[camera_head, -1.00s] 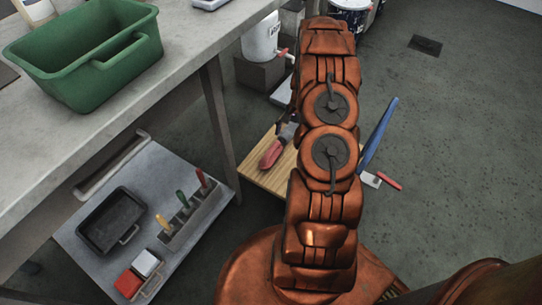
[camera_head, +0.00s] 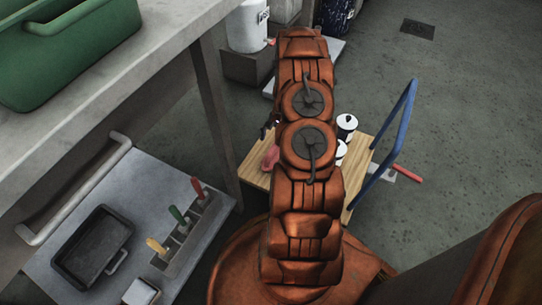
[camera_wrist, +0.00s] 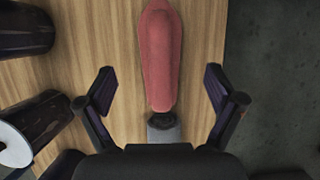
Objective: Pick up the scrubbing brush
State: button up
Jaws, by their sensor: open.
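A long object with a dull red, rounded body, a dark collar and a grey block at its near end, seemingly the scrubbing brush (camera_wrist: 162,60), lies on a wooden board. Its bristles are not visible. In the head view its red part (camera_head: 271,158) shows at the left of my arm, which hides the rest. My gripper (camera_wrist: 159,82) is open and empty in the wrist view. One finger is on each side of the red body, with a gap on both sides. I cannot tell how high the fingers are above it.
The wooden platform (camera_head: 254,178) has a blue handle frame (camera_head: 390,135) at its right. Dark cans with white tops (camera_head: 346,122) stand on it, left of the brush in the wrist view. A bench with a green tub (camera_head: 70,50) stands at left, above a lower grey shelf (camera_head: 185,170).

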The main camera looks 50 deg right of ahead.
jog(key=shift+b+x, duration=0.35)
jog(key=shift+x, duration=0.65)
jog(key=b+x, duration=0.1)
jog(key=x, duration=0.1)
jog(key=b+x, duration=0.1)
jog(key=x, duration=0.1)
jog(key=shift+d+f, duration=0.1)
jog(key=shift+f, duration=0.3)
jog(key=shift+c, duration=0.3)
jog(key=c, duration=1.3)
jog(key=shift+r, duration=0.15)
notch_tip(320, 180, up, 10)
jog(key=p, duration=0.3)
